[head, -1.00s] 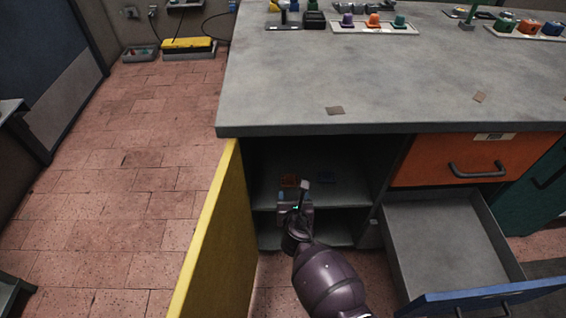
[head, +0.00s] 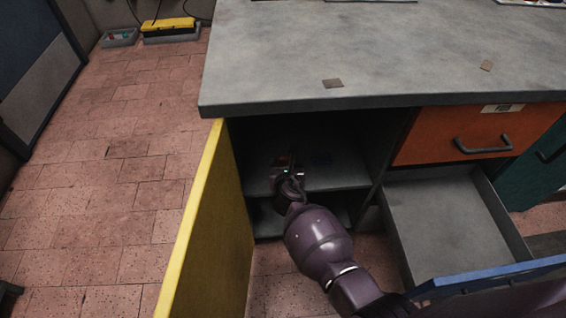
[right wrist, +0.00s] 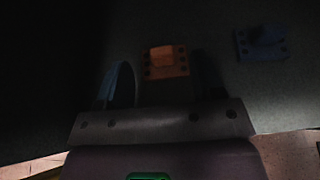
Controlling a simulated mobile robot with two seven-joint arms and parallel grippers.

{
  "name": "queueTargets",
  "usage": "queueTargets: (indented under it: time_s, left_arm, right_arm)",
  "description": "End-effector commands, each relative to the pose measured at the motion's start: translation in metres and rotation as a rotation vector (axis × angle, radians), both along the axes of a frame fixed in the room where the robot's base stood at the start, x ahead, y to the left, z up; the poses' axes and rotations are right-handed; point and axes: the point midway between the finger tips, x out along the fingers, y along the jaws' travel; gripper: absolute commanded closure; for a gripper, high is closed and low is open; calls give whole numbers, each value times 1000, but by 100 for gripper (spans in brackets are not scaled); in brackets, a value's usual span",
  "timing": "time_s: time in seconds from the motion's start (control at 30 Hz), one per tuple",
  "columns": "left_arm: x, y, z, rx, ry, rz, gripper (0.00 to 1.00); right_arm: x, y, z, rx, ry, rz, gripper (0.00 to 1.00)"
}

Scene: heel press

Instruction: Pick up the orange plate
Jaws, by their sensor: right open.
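The orange plate (head: 282,160) lies on the upper shelf inside the open cupboard, small and partly hidden by my gripper in the head view. In the right wrist view the orange plate (right wrist: 166,62) shows dark holes and a raised block on it. My right gripper (head: 291,172) reaches into the cupboard just in front of it. In the right wrist view my right gripper (right wrist: 163,72) is open, with the plate seen between its fingers. Contact cannot be told in the dim light. My left gripper is not in view.
A blue plate (right wrist: 262,46) lies on the same shelf, right of the orange one. The yellow door (head: 205,225) stands open at the left. An open blue-fronted drawer (head: 455,220) is at the right. The grey worktop (head: 400,50) overhangs the cupboard.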

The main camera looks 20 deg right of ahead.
Motion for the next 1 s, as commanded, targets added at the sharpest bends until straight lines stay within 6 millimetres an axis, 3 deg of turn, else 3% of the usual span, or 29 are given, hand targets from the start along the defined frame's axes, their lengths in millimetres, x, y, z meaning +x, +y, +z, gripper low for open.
queueTargets:
  time_s: [0.03, 0.2, 0.63, 1.0]
  left_arm:
    - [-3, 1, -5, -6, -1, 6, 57]
    - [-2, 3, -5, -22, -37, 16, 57]
    - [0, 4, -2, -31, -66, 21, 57]
    - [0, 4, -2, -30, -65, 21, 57]
  right_arm:
    - [3, -1, -12, 0, 10, 0, 38]
    - [19, -6, -18, 0, 10, 0, 38]
    - [31, -7, -15, 0, 2, 0, 40]
    - [31, -7, -15, 0, 3, 0, 96]
